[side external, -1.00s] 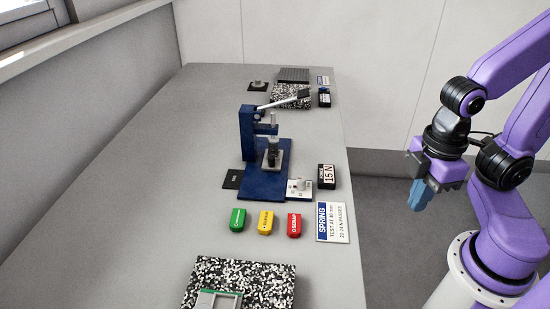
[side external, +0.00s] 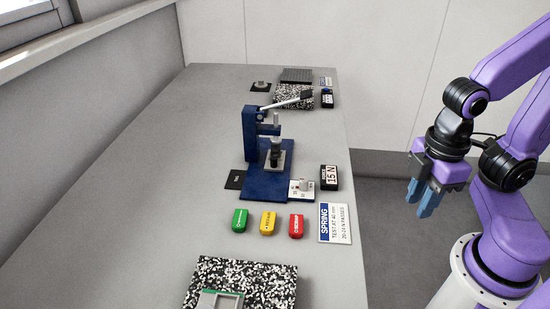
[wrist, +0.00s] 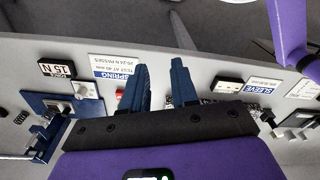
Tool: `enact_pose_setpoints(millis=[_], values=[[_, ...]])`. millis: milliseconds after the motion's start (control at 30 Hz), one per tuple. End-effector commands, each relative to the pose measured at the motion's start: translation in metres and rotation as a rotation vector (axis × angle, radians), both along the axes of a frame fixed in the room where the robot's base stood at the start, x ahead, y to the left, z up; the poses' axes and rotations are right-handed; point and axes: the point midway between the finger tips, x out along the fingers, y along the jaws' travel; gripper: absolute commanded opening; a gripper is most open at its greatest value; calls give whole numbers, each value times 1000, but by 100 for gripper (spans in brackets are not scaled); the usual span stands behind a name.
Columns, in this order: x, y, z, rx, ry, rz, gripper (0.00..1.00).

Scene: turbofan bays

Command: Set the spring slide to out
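The spring station's blue press (side external: 250,140) stands on the table in the side view, with its pale lever angled up to the right. A grey slide-like block (side external: 276,158) sits on the press base under the ram; I cannot tell its setting. A small white plate with a knob (side external: 302,187) is at the base's front right corner. The blue-and-white SPRING card (side external: 334,223) lies nearby; it also shows in the wrist view (wrist: 115,66). My gripper (side external: 420,204) is open and empty, off the table's right edge, well apart from the press. Its two blue fingers (wrist: 159,72) show a gap.
A 15 N display (side external: 329,178) stands beside the plate. Green (side external: 239,220), yellow (side external: 267,222) and red (side external: 295,226) blocks lie in front of the press. A speckled mat (side external: 240,283) is nearest. The wrist view shows a SLEEVE card (wrist: 262,98). The table's left side is clear.

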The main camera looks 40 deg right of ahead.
Motion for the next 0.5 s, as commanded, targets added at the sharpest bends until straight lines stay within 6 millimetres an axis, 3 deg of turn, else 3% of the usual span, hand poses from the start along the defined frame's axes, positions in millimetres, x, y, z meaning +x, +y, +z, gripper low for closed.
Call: enact_pose_setpoints(millis=[167, 500], values=[[28, 18, 7, -19, -17, 55, 49], [145, 73, 26, -122, -68, 289, 49]])
